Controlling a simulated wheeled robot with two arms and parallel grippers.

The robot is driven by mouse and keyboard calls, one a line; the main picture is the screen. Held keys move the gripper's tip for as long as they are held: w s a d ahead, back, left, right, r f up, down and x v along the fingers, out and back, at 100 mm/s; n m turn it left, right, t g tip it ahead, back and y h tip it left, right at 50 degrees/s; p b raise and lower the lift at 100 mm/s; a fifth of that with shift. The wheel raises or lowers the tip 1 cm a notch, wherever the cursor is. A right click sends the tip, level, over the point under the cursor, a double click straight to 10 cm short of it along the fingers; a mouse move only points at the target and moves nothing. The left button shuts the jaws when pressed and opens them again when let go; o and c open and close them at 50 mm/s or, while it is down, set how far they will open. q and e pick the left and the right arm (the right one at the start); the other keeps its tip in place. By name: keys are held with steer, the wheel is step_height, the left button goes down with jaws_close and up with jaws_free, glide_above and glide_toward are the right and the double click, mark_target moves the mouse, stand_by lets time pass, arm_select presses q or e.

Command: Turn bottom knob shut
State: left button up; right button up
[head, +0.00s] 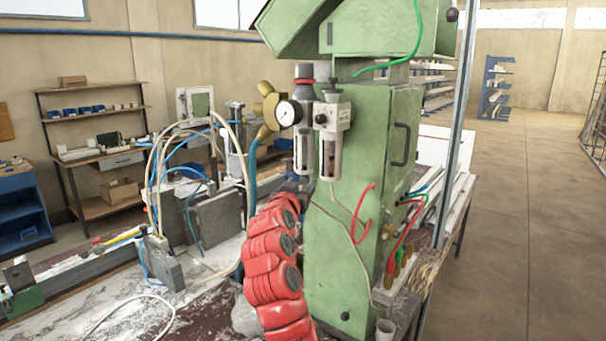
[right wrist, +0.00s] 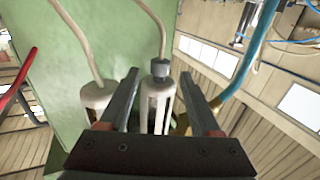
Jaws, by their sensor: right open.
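Two pale filter units hang on the green cabinet: the left one (head: 303,150) carries a round gauge (head: 288,113), and the right one (head: 330,150) stands beside it. In the right wrist view, a dark grey bottom knob (right wrist: 160,69) with a beige hose sits at the end of one unit. My right gripper (head: 302,184) is just under the left unit in the head view. In the right wrist view its two fingers (right wrist: 159,76) are open, one on each side of the knob, with gaps showing. The head view does not show the knob clearly. My left gripper is out of view.
The green cabinet (head: 350,240) stands close beside my red arm. A blue hose (right wrist: 245,60) passes near the right finger in the wrist view. A red hose (head: 362,212) and a beige hose loop in front of the cabinet. Hoses and blocks crowd the bench at left.

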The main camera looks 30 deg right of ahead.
mark_target(305, 179)
steer(key=shift+p+x, duration=0.45)
steer(key=shift+x, duration=1.05)
jaws_close()
